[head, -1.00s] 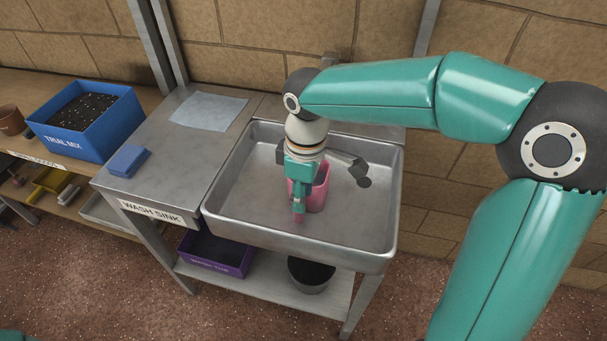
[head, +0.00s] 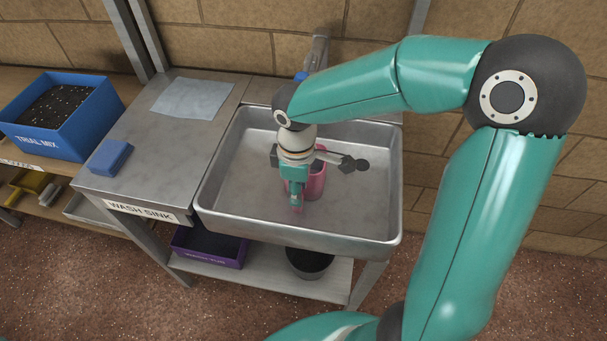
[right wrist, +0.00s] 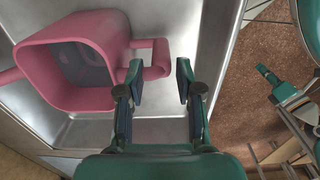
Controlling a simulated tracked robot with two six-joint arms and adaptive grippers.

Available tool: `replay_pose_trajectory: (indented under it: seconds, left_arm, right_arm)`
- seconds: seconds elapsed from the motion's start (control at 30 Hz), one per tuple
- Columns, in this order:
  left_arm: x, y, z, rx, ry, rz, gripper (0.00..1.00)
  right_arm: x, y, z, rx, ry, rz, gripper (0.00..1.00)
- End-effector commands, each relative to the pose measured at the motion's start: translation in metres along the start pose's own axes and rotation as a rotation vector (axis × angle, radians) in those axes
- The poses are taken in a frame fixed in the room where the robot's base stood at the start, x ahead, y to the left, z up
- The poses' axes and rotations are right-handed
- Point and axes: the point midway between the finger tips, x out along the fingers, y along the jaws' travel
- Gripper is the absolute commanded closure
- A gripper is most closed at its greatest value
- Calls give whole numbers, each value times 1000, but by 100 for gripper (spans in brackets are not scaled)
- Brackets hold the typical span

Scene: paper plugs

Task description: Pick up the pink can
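The pink can (head: 317,184) stands in the metal sink basin, partly hidden behind my right gripper in the head view. In the right wrist view the pink can (right wrist: 75,60) shows its square open top, with a dark inside and a looped handle (right wrist: 152,46) pointing toward the gripper. My right gripper (head: 296,206) is low in the basin at the handle. In the right wrist view the right gripper (right wrist: 160,78) is open, with the handle's end between the fingertips, nearer the left one. Whether they touch is unclear. My left gripper is not in view.
The basin's raised rim (head: 300,236) surrounds the can. Left of it are a blue sponge (head: 110,156) and a pale cloth (head: 191,97) on the bench. A blue soil box (head: 60,115) stands further left. A purple bin (head: 209,247) and dark pot (head: 309,263) sit on the shelf below.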

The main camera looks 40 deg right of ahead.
Motion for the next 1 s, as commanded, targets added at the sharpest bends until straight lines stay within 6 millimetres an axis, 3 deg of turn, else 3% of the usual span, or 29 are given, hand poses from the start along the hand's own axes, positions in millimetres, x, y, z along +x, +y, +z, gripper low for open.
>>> replay_pose_trajectory:
  seconds: [0.17,0.43,0.73,0.77,0.97,1.0]
  left_arm:
    - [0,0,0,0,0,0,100]
    - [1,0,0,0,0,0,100]
    - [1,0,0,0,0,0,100]
    - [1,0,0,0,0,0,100]
    - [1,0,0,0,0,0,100]
    - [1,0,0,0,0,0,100]
  right_arm:
    - [12,0,1,1,-2,-2,65]
    - [48,-2,2,1,-2,-2,65]
    - [54,-1,2,1,0,0,65]
    - [54,-1,2,1,0,0,66]
    - [54,-1,2,2,0,0,100]
    - [54,-1,2,2,0,0,100]
